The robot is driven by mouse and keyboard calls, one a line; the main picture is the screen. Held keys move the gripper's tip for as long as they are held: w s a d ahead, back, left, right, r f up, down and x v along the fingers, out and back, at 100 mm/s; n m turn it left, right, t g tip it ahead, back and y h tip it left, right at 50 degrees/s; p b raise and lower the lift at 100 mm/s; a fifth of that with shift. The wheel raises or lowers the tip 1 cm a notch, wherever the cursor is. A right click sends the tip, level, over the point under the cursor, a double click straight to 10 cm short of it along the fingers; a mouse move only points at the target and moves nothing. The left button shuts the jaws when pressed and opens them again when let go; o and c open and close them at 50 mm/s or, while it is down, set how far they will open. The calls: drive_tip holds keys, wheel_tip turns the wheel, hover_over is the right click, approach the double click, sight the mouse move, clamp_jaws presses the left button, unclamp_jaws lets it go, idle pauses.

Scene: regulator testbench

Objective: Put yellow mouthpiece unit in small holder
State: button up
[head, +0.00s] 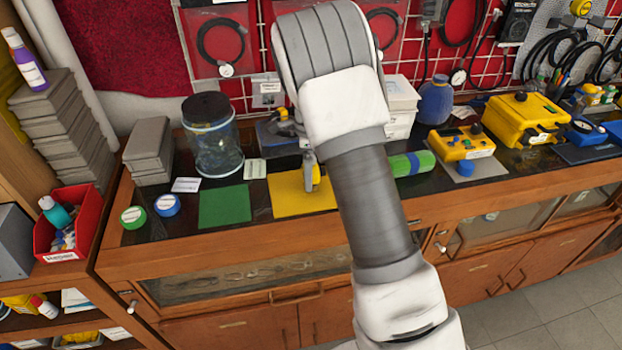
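A small yellow piece (316,174), which may be the yellow mouthpiece unit, shows at my gripper (310,174) above the yellow mat (290,203). My arm crosses the middle of the view and hides most of the gripper. Only a narrow grey part of the gripper shows, pointing down beside the yellow piece. I cannot tell whether the fingers are closed on it or whether it touches the mat. I cannot make out the small holder for certain.
A green mat (225,206) lies left of the yellow one. A dark-lidded clear jar (212,140) stands behind it. Green (133,216) and blue (167,205) round tins sit at the left.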

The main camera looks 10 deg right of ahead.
clamp_jaws()
idle(0.7)
